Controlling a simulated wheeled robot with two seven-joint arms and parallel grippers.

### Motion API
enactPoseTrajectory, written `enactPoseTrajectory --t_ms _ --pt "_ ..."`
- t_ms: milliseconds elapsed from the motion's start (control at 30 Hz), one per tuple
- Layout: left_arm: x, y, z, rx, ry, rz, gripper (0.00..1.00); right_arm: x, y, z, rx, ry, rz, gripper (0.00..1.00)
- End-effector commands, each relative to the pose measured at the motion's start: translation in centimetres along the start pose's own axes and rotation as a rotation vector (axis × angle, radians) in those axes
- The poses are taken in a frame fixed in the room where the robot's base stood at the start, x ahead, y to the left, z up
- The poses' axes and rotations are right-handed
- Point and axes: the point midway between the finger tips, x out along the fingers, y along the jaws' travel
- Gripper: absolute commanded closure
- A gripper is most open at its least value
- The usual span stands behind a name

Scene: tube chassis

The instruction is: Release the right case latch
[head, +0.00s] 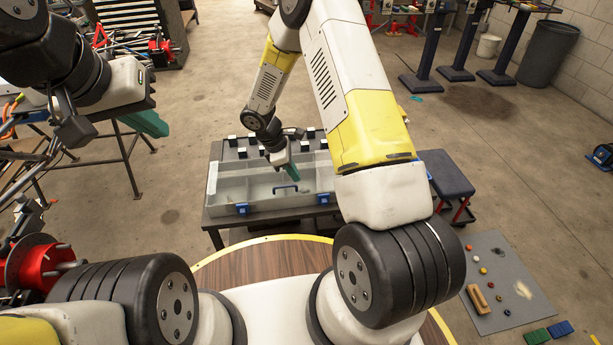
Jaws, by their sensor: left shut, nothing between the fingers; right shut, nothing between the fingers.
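A grey case (222,214) with a clear-looking top lies on a dark table in front of me. Its right latch (323,198) is a small blue piece on the near side, close to my arm. The left latch (242,209) is a similar blue piece, and a dark blue handle (285,188) lies between them. My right gripper (292,175) has teal fingers, shut and empty, over the case just behind the handle and left of the right latch. My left gripper (150,124) is shut and empty, raised left of the case. My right arm hides the case's right end.
Several black-and-white blocks (231,141) line the table's back edge. A dark stool (446,173) stands right of the table. A grey mat (510,284) with small parts lies on the floor at right. A workbench frame (126,160) stands at left.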

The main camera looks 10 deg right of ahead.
Motion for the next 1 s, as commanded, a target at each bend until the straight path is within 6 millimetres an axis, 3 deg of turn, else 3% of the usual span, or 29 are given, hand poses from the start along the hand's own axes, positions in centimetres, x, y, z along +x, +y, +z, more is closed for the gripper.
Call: enactPoseTrajectory --t_ms 100,200,767,1000 --pt "0.0 0.0 0.0 0.000 0.000 0.000 1.00 2.4 -0.4 -1.4 -0.068 -0.015 -0.010 1.00" --pt "0.0 0.0 0.0 0.000 0.000 0.000 1.00 3.4 -0.6 -2.0 -0.098 -0.021 -0.012 1.00" --pt "0.0 0.0 0.0 0.000 0.000 0.000 1.00 4.8 -0.7 -2.1 -0.110 -0.024 -0.015 1.00" --pt "0.0 0.0 0.0 0.000 0.000 0.000 1.00 9.3 -0.9 -2.1 -0.111 -0.024 -0.018 1.00"
